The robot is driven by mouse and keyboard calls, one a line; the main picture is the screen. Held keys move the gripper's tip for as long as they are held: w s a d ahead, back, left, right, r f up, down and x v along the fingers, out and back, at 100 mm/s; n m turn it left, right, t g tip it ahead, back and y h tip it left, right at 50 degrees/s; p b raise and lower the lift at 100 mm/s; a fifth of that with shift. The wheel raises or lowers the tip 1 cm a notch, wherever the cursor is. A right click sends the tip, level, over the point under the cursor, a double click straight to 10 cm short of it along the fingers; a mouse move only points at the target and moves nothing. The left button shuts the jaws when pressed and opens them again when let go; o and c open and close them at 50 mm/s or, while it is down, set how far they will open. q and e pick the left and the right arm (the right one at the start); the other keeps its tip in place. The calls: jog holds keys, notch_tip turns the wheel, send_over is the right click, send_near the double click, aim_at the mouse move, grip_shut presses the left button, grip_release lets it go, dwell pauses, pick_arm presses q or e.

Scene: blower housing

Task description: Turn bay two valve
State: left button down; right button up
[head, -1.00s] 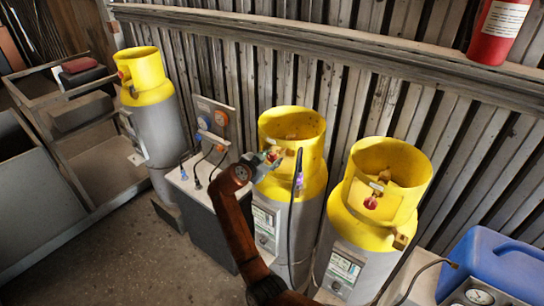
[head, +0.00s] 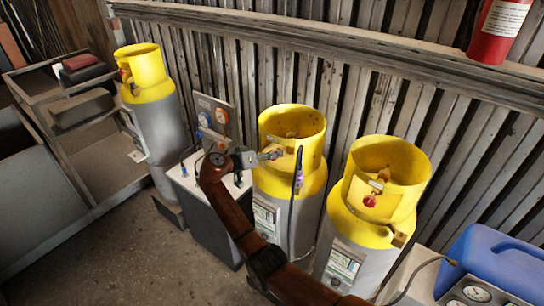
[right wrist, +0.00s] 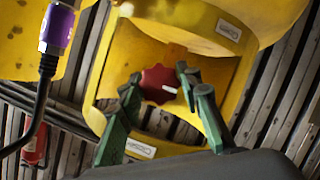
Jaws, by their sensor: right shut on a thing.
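Three grey cylinders with yellow collars stand along the wall: a left one (head: 158,110), a middle one (head: 290,175) and a right one (head: 365,225). My right gripper (head: 277,155) reaches into the opening of the middle collar from the left. In the right wrist view its green fingers (right wrist: 160,92) stand on both sides of a red valve knob (right wrist: 159,84) and are shut on it. The gripper hides this knob in the head view. The right cylinder's red knob (head: 370,200) shows in its collar opening. My left gripper is not in view.
A black hose with a purple end (head: 299,177) hangs in front of the middle cylinder; it is also close in the right wrist view (right wrist: 56,30). A blue container (head: 490,262) and a gauge (head: 478,294) are at lower right. The floor at left is clear.

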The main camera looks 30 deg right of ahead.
jog(key=shift+n+g+h, duration=0.5)
jog(key=shift+n+h, duration=0.1)
jog(key=shift+n, duration=0.6)
jog(key=shift+b, duration=0.3)
jog(key=o, duration=1.2)
jog(key=shift+c, duration=0.2)
jog(key=shift+a, duration=0.1)
jog(key=w+v, duration=0.1)
jog(key=v, duration=1)
jog(key=shift+s+a, duration=0.45)
